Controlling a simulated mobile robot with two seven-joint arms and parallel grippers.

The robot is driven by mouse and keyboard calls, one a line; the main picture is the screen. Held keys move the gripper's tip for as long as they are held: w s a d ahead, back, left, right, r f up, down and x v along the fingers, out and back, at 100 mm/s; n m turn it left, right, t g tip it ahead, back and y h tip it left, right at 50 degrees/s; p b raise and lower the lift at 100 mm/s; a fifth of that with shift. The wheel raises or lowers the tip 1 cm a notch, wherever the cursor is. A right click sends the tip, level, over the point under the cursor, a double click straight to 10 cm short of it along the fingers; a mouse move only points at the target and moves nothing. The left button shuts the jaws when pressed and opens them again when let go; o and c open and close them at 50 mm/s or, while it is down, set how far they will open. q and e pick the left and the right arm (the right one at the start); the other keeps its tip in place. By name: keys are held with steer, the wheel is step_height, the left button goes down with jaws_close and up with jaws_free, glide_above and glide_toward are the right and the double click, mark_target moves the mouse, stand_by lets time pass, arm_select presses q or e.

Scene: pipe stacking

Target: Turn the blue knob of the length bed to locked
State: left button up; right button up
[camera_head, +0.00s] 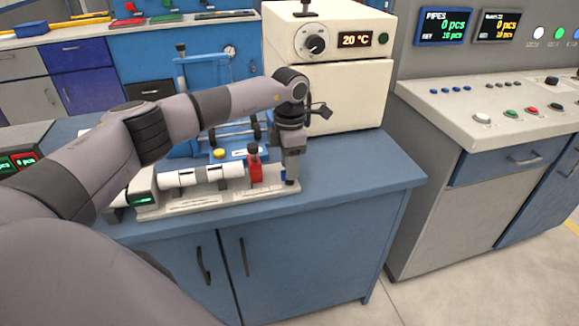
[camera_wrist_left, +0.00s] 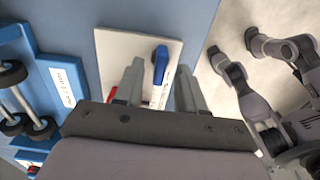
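The length bed (camera_head: 222,200) is a long pale base on the blue bench, bearing a white pipe (camera_head: 185,179) and a red block (camera_head: 256,170). Its blue knob (camera_head: 284,174) is mostly hidden by my left gripper (camera_head: 291,180) in the head view. In the left wrist view, the blue knob (camera_wrist_left: 160,63) shows as an elongated handle on the pale plate (camera_wrist_left: 112,48). The fingers of my left gripper (camera_wrist_left: 159,72) are apart on either side of the knob, with visible gaps. Grey links at the right of the wrist view look like my right arm; its gripper (camera_wrist_left: 216,58) is unclear.
A cream oven (camera_head: 325,95) reading 20 °C stands behind the bed. A blue fixture with rollers (camera_wrist_left: 12,75) lies close beside it. A small display box (camera_head: 142,190) sits at the bed's left end. Bare bench top (camera_head: 370,165) lies to the right.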

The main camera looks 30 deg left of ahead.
arm_select(q)
step_height(320, 180, up, 6)
steer(key=shift+f, duration=0.1)
stand_by(0.5)
